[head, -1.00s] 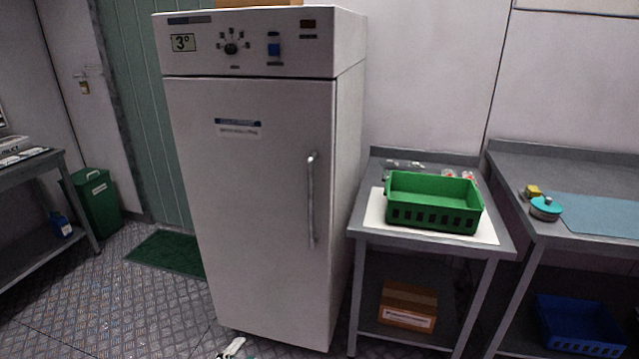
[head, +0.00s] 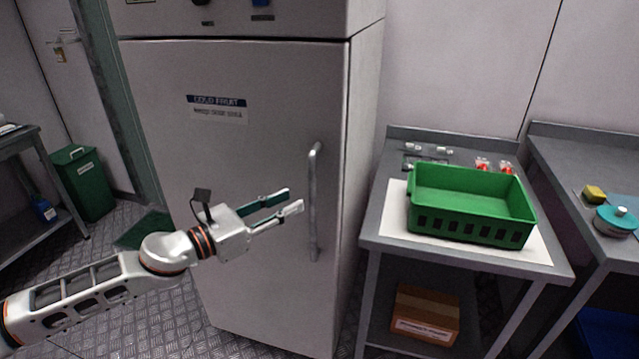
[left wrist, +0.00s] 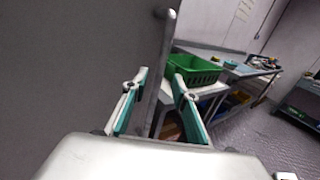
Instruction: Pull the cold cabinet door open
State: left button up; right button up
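The cold cabinet door (head: 240,160) is a tall grey-white panel with a "COLD FRUIT" label, and it is shut. Its handle (head: 313,200) is a vertical metal bar near the door's right edge. My left gripper (head: 294,200) is in front of the door, just left of the handle in the head view, with its two fingers apart and nothing held. In the left wrist view the handle (left wrist: 166,55) runs between the open fingers (left wrist: 159,78), seemingly beyond their tips; I see no clear contact. My right gripper is not in view.
Right of the cabinet, a grey table (head: 375,225) carries a green crate (head: 470,229) on a white sheet. A cardboard box (head: 425,315) is on its lower shelf. A green bin (head: 85,185) stands at the left. The floor before the door is partly visible.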

pick_arm(q)
jog(key=x, duration=0.7)
jog(key=shift+d, duration=0.25)
jog(key=shift+w+r, duration=0.1)
grip_shut()
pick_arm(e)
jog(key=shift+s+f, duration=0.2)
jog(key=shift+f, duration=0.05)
